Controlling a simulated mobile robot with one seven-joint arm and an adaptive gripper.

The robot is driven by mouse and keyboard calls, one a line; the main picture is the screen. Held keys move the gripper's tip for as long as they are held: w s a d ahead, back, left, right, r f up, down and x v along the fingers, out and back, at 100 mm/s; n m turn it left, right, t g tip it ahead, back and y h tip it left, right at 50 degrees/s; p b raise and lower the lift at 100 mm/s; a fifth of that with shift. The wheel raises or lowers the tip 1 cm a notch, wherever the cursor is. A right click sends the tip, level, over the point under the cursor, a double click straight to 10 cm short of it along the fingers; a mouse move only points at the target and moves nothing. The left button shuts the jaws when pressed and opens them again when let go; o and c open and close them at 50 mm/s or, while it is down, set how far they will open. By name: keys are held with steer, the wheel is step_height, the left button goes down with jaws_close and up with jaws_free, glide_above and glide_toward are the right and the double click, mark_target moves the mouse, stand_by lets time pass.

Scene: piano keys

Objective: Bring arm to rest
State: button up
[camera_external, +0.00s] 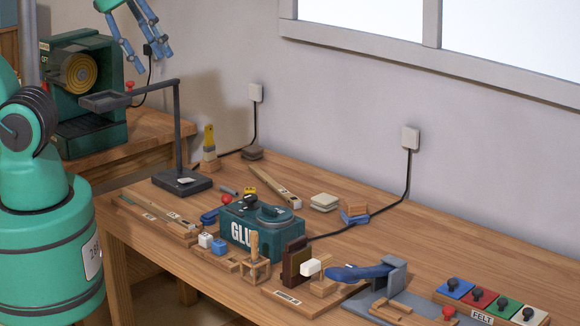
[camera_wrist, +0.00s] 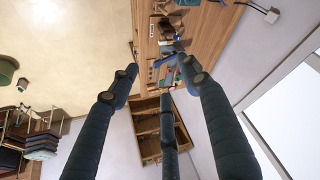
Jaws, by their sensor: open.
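My gripper (camera_external: 150,40) is at the top left of the external view, raised above the bench and apart from everything on it. Its blue fingers are spread and hold nothing. In the wrist view the fingers (camera_wrist: 165,85) are dark and stand apart, with empty air between their tips. My green arm and body fill the left edge of the external view. The upper part of the arm is cut off by the top of the picture.
A green machine (camera_external: 92,90) stands behind my arm. The air before the wall is free.

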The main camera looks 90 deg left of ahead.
steer(key=shift+s+d, duration=0.15)
step_height(320, 180, down, 5)
steer(key=b, duration=0.4)
steer(key=shift+r+b, duration=0.15)
steer(key=shift+b, duration=0.15)
